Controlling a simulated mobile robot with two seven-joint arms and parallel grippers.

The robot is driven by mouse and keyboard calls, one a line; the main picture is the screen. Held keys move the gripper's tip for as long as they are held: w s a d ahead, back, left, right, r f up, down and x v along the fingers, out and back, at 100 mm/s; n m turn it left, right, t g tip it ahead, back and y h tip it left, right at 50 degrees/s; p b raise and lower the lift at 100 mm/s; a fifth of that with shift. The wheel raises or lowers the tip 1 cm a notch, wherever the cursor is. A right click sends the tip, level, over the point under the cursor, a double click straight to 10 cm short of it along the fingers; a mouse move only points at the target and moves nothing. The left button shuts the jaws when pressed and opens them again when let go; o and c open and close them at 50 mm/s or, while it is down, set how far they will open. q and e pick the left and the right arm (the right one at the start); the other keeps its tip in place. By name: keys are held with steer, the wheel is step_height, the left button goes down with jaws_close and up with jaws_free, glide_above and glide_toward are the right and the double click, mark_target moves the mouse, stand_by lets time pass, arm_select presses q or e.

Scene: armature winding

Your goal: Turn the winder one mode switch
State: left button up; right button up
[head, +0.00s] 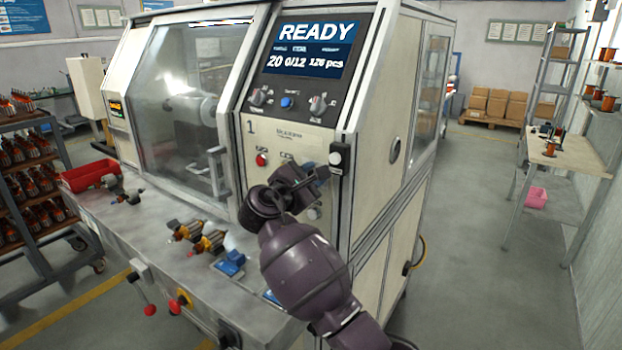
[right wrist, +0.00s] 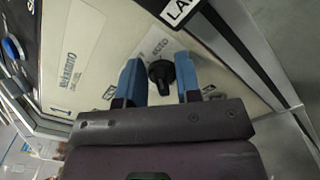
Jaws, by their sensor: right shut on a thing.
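The winder one machine (head: 290,140) has a "1" on its front panel and a screen (head: 308,48) reading READY. The mode switch, a black knob (right wrist: 161,76), is on the pale panel in the right wrist view. My right gripper (right wrist: 159,80) is shut on it, with a blue finger on each side. In the head view my right gripper (head: 322,172) is at the lower panel and hides the switch. The switch's setting is too small to read. My left gripper is in neither view.
A red button (head: 261,159) is left of my right gripper. The bench (head: 150,235) holds a red bin (head: 88,176) and several armatures.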

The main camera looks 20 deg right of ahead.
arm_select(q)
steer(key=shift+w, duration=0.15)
arm_select(e)
steer(key=shift+f+m, duration=0.1)
steer(key=shift+m, duration=0.4)
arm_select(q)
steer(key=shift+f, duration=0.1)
arm_select(e)
steer(key=o, duration=0.6)
steer(key=shift+c, duration=0.2)
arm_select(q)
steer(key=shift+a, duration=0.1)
